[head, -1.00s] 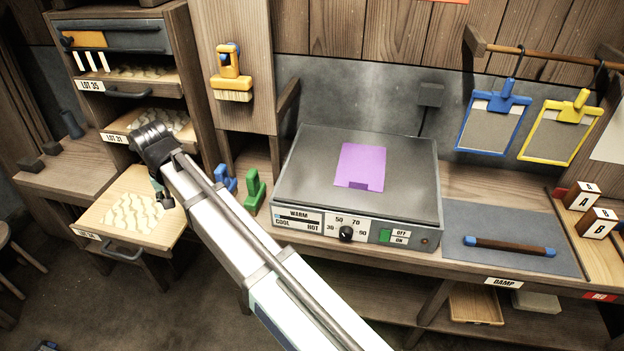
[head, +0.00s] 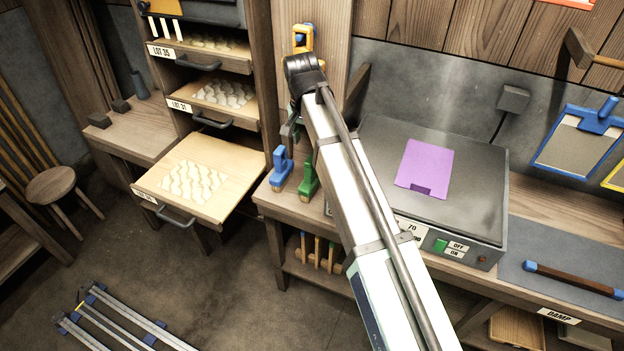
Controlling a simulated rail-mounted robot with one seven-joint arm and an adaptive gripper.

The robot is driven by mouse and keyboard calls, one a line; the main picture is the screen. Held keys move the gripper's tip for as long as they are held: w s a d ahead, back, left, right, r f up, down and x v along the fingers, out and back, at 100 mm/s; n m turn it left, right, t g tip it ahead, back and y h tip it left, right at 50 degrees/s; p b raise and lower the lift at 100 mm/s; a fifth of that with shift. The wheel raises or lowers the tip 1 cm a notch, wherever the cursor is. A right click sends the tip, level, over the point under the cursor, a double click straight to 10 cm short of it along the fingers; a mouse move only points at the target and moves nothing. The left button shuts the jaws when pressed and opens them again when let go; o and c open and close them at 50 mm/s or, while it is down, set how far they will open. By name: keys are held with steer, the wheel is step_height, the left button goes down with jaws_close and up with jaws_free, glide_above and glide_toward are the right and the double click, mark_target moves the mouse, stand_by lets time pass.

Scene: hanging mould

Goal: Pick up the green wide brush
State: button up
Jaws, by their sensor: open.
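The green wide brush (head: 309,181) stands on the wooden bench just left of the hot plate, beside a blue brush (head: 281,170). Its handle points up and its bristles face down. My arm passes close along its right side in the picture. My gripper (head: 291,128) is at the arm's far end, above and slightly left of the green brush and apart from it. The gripper is small and partly hidden by the wrist; it appears open and empty.
The hot plate (head: 483,190) bears a purple sheet (head: 425,166). An open drawer (head: 240,165) juts out left of the brushes. A yellow brush (head: 303,36) hangs on the post behind my wrist. Several tools stand on the shelf below.

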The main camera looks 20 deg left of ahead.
mark_target(309, 160)
steer(key=f, duration=0.2)
steer(key=f+p, duration=0.1)
steer(key=f, duration=0.1)
steer(key=w+f, duration=0.1)
steer(key=f, duration=0.1)
steer(key=shift+f+p, duration=0.3)
steer(key=shift+f, duration=0.1)
steer(key=shift+w+d+f+p, duration=0.15)
steer(key=shift+f+p, duration=0.25)
steer(key=shift+f, duration=0.5)
steer(key=shift+w+f+p, duration=0.2)
steer(key=shift+f+p, duration=0.15)
steer(key=shift+f, duration=0.5)
steer(key=shift+w+d+f+p, duration=0.15)
steer(key=shift+f+p, duration=0.25)
steer(key=shift+f, duration=0.5)
steer(key=shift+a, duration=0.1)
steer(key=shift+c, duration=0.3)
jaws_close()
